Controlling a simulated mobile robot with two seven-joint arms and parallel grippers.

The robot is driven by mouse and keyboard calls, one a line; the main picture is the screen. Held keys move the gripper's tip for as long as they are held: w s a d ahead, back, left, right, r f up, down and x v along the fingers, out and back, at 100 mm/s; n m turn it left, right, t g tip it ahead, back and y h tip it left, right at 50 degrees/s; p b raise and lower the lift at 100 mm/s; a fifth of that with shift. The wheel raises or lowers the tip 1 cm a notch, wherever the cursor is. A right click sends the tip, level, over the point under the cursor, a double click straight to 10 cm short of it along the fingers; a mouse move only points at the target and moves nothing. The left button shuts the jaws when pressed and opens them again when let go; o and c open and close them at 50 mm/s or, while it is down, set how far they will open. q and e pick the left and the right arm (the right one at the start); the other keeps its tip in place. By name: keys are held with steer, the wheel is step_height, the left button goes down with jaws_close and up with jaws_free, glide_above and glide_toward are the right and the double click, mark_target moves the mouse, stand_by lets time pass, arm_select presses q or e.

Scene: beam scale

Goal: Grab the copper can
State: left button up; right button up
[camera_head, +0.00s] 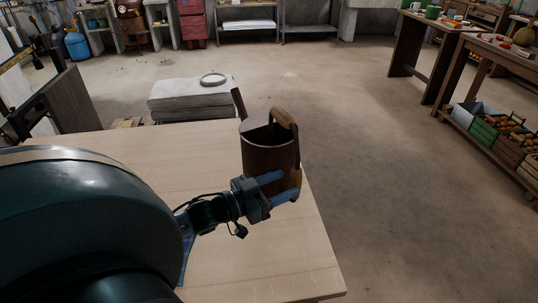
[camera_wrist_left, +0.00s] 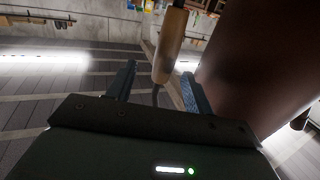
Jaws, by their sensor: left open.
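The copper can (camera_head: 266,158) stands upright near the right edge of the light wooden table (camera_head: 190,150). It is dark brown, with a wooden grip (camera_head: 282,118) on top, another wooden grip (camera_head: 296,182) low on its right side, and a spout at upper left. My left gripper (camera_head: 286,187) is open in front of the can's lower right side, its fingers pointing at the side grip. In the left wrist view, the wooden grip (camera_wrist_left: 170,45) appears between the fingers (camera_wrist_left: 158,82), and the can's body (camera_wrist_left: 262,60) fills the right. Contact cannot be told. My right gripper is not in view.
My left arm covers the table's left front. A pale block (camera_head: 190,98) with a ring on it stands behind the table. Open floor (camera_head: 370,170) lies to the right, with workbenches (camera_head: 480,60) and produce crates (camera_head: 500,140) farther off.

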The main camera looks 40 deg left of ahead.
mark_target(297, 174)
arm_select(q)
steer(key=x, duration=0.4)
steer(key=shift+w+a+r, duration=0.15)
steer(key=shift+a+r, duration=0.1)
steer(key=shift+w+d, duration=0.2)
steer(key=shift+w, duration=0.3)
steer(key=shift+c, duration=0.3)
jaws_close()
steer(key=shift+r+p, duration=0.2)
steer(key=shift+p, duration=0.1)
